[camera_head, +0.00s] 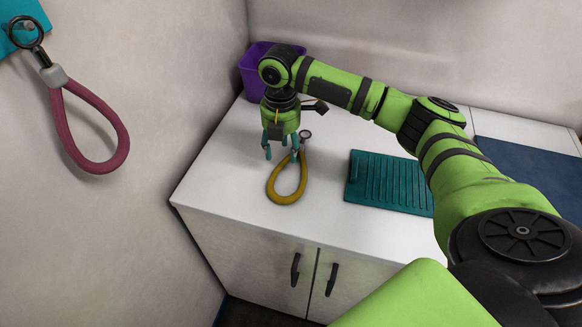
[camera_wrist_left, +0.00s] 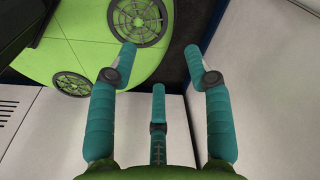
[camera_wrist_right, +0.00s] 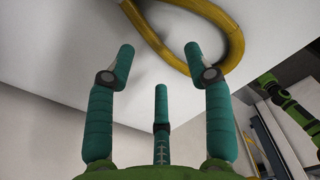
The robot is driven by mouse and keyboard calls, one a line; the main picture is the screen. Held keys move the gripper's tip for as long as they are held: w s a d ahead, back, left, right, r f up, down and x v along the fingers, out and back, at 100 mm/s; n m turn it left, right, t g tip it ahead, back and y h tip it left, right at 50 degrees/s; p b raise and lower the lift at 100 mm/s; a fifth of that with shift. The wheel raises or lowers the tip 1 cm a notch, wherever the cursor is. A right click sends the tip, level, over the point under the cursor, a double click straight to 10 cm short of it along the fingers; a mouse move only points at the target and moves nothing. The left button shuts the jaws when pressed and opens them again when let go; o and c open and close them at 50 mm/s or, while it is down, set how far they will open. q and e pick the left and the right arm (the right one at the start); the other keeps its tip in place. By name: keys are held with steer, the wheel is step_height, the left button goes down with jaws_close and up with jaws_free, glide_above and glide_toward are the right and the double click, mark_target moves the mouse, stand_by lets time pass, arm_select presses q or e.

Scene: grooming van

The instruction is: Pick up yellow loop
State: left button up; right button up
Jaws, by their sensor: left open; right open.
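The yellow loop (camera_head: 287,184) lies on the white counter in the head view, with its ring end pointing away toward the back. My right gripper (camera_head: 281,154) is over the ring end of the loop, fingers pointing down. In the right wrist view the gripper (camera_wrist_right: 160,62) is open and empty, and the loop (camera_wrist_right: 232,45) lies beyond the fingertips, mostly to the right and cut off by the top edge. I cannot tell whether a finger touches it. My left gripper (camera_wrist_left: 160,60) is open and empty in the left wrist view and is not in the head view.
A teal ribbed mat (camera_head: 385,182) lies right of the loop on the counter (camera_head: 235,165). A purple bin (camera_head: 250,70) stands at the back left corner. A maroon loop (camera_head: 95,130) hangs from a teal wall hook plate (camera_head: 22,22). A dark blue mat (camera_head: 535,165) lies at the right.

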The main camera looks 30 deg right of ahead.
mark_target(281, 162)
steer(key=f, duration=0.1)
steer(key=f+p, duration=0.1)
steer(key=f, duration=0.1)
steer(key=shift+w, duration=0.4)
steer(key=shift+w+f, duration=0.1)
steer(key=shift+f, duration=0.75)
steer(key=c, duration=0.9)
jaws_close()
arm_select(q)
steer(key=shift+r, duration=0.65)
steer(key=shift+w, duration=0.1)
arm_select(e)
steer(key=shift+r, duration=0.15)
